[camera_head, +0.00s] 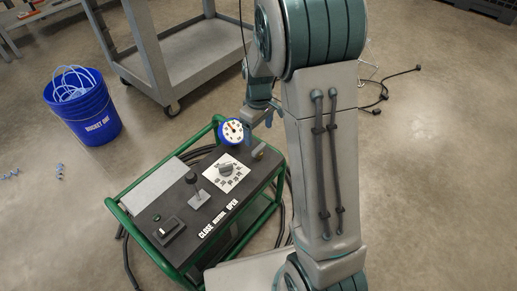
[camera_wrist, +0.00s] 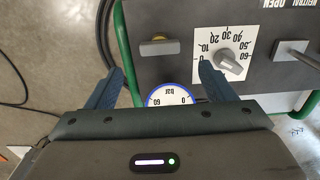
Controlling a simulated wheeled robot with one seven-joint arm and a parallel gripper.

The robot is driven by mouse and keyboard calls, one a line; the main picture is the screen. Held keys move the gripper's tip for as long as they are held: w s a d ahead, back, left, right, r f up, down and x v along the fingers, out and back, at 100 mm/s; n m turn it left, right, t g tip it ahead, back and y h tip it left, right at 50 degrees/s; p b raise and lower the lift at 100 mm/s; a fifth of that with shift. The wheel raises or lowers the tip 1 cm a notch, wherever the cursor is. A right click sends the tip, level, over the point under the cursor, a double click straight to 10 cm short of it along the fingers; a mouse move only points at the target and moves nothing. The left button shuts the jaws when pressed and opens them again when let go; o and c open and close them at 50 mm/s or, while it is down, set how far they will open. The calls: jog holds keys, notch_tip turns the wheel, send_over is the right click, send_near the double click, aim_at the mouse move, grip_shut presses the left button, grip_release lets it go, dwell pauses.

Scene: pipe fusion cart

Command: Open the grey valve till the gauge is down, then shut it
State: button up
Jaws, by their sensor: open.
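The grey valve knob (camera_head: 226,168) sits on a white square scale plate on the cart's dark panel. In the wrist view the knob (camera_wrist: 229,62) is just right of my right fingertip, apart from it as far as I can tell. The round gauge (camera_head: 233,131), with a blue rim and white face, stands at the panel's far end. In the wrist view the gauge (camera_wrist: 170,96) shows between my fingers, its lower part hidden by my gripper body; its needle cannot be read. My gripper (camera_head: 260,116) is open and empty; its blue fingers (camera_wrist: 163,70) point toward the panel.
A black lever (camera_head: 192,180) and a switch box (camera_head: 166,231) are on the panel. A small yellow-topped fitting (camera_wrist: 160,46) is near the gauge. Green tube rails (camera_head: 112,204) frame the cart. A blue bucket (camera_head: 82,112) and grey trolley (camera_head: 190,62) stand behind.

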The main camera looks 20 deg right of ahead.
aim_at(259, 148)
notch_tip(259, 148, down, 7)
jog(key=shift+f+b, duration=0.2)
jog(key=shift+b, duration=1.05)
jog(key=c, duration=1)
